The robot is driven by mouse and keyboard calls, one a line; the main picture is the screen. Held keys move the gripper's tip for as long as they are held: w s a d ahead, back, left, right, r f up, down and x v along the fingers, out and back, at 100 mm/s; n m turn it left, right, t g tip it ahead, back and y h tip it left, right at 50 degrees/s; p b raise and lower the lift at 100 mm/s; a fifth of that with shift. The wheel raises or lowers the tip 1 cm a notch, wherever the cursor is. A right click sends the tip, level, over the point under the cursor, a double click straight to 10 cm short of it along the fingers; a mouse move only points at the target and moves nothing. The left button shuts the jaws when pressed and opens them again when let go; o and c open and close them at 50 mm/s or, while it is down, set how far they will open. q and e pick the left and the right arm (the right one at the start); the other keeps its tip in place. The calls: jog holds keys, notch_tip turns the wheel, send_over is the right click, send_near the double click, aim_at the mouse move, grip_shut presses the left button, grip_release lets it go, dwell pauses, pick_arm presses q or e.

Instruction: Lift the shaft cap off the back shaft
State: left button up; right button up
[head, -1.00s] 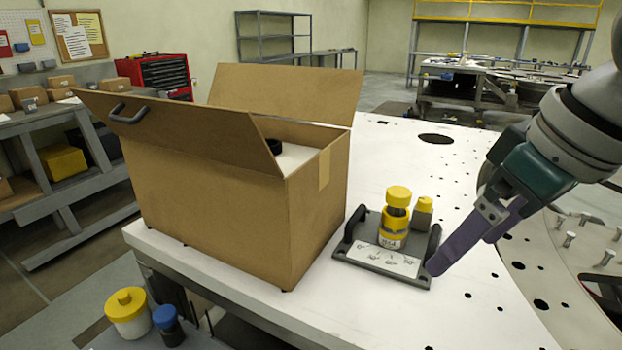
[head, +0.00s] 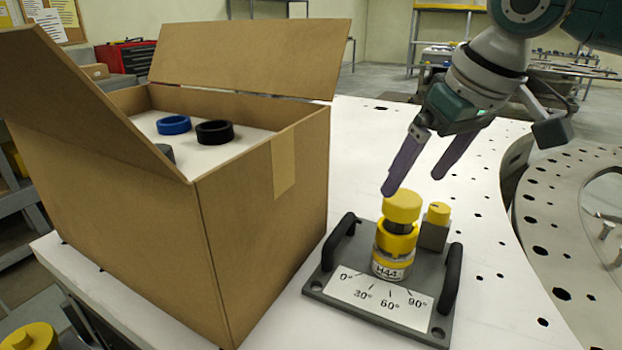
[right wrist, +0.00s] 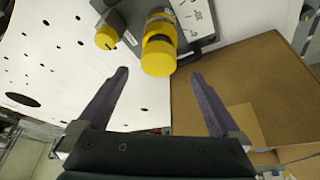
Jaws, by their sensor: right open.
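The turret plate (head: 325,265) is a dark grey base with two handles and a white angle scale. On it stands a stack with a label reading H44, a yellow ring (head: 396,240) and a yellow cap (head: 403,206) on top. Behind it to the right, a smaller yellow cap (head: 439,212) sits on a grey block (head: 433,236). My right gripper (head: 414,183) is open and empty, just above the taller stack's cap. In the right wrist view, that cap (right wrist: 158,62) lies between and just beyond the fingertips (right wrist: 160,73). I cannot tell which is the back shaft. My left gripper is not in view.
An open cardboard box (head: 265,225) stands left of the plate, its flaps raised. Inside, a blue ring (head: 174,125) and a black ring (head: 214,132) lie on a white surface. The white tabletop (head: 500,310) has holes and is clear right of the plate.

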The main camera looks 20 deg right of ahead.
aim_at(405, 198)
jog(key=x, duration=0.4)
jog(key=shift+d+f, duration=0.1)
jog(key=shift+f, duration=0.15)
jog(key=shift+c, duration=0.2)
jog(key=c, duration=1.3)
jog(key=shift+r, duration=0.15)
